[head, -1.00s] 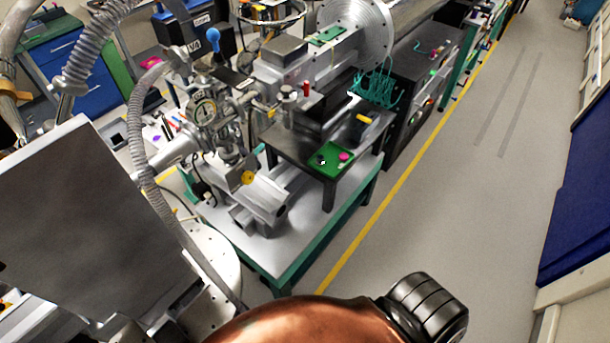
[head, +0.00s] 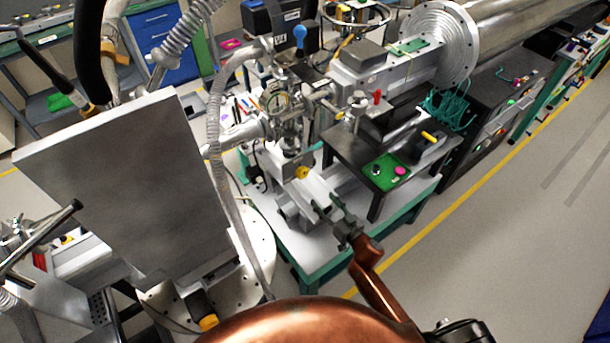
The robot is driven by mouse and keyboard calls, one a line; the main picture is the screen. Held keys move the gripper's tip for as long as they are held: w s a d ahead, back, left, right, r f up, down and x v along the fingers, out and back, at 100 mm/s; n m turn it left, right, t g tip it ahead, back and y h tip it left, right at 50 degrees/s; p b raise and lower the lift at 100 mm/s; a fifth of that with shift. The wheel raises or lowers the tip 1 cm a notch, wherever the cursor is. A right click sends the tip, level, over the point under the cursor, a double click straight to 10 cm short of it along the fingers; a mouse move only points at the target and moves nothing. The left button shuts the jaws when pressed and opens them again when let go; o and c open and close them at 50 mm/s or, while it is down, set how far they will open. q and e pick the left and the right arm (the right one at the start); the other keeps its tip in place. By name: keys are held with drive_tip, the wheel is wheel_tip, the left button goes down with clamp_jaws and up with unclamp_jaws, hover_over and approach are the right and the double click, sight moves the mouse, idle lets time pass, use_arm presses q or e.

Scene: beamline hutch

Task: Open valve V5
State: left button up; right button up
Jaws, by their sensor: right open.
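No V5 label can be read, so I cannot tell which fitting is valve V5. Candidates on the metal vacuum assembly are a blue-topped handle (head: 300,36), a small red handle (head: 377,97) and a yellow round knob (head: 303,172). A round dial gauge (head: 276,101) sits among the fittings. My right gripper (head: 328,208), on a copper-coloured arm, is open and empty. It appears over the front of the white-topped bench, below and right of the yellow knob in the picture. I see no contact with a valve. My left gripper is not in view.
A large grey panel (head: 130,185) and a ribbed hose (head: 216,130) stand to the left of the assembly. A dark raised table (head: 350,150) carries a green board (head: 384,180). The floor beyond the yellow line (head: 415,240) on the right is clear.

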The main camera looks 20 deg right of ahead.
drive_tip(key=t+y, duration=0.1)
drive_tip(key=y, duration=0.1)
approach(304, 175)
drive_tip(key=w, duration=0.2)
drive_tip(key=shift+n, duration=0.3)
drive_tip(key=x, duration=0.6)
drive_tip(key=shift+w+a+f, duration=0.1)
drive_tip(key=shift+a, duration=0.25)
drive_tip(key=shift+x, duration=0.75)
drive_tip(key=shift+c, duration=0.2)
drive_tip(key=c, duration=1.1)
